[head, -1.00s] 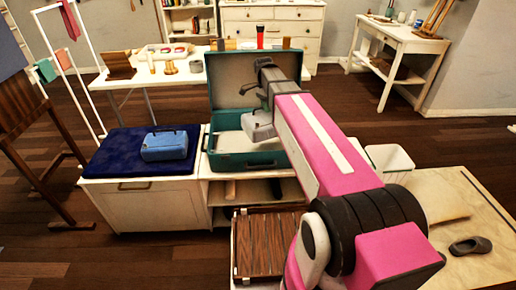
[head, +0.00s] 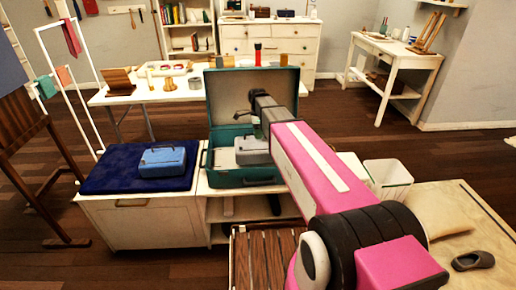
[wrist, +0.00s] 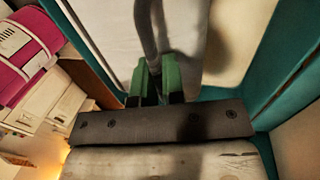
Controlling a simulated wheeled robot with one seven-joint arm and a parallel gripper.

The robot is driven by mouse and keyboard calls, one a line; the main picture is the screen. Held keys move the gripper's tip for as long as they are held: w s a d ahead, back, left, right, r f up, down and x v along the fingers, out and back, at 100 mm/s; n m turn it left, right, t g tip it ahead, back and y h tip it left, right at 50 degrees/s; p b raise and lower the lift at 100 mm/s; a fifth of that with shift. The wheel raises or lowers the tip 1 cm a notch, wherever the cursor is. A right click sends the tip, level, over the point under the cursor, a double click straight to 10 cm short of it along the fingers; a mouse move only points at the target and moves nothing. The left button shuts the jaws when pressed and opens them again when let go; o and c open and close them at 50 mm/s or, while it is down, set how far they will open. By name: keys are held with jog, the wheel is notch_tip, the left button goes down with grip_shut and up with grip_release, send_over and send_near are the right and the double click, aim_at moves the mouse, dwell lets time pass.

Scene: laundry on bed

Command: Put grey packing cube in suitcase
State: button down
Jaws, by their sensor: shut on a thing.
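The open teal suitcase (head: 248,178) stands on the white cabinet with its lid (head: 228,98) raised at the back. The grey packing cube (head: 252,157) is inside the suitcase opening, on the right side, under my gripper (head: 257,134). My gripper's green fingers (wrist: 158,84) are closed on the cube's handle in the wrist view, with the cube's pale top (wrist: 108,25) beyond them. Whether the cube touches the suitcase floor is hidden.
A pale item (head: 224,160) lies in the suitcase, left of the grey cube. A blue packing cube (head: 163,161) rests on a navy cloth (head: 110,174) to the left. White bins (head: 388,175) stand to the right. A table (head: 185,94) with small objects is behind.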

aim_at(258, 144)
jog(key=shift+f, duration=2.95)
jog(key=c, duration=1.2)
grip_release()
jog(key=v, duration=1.2)
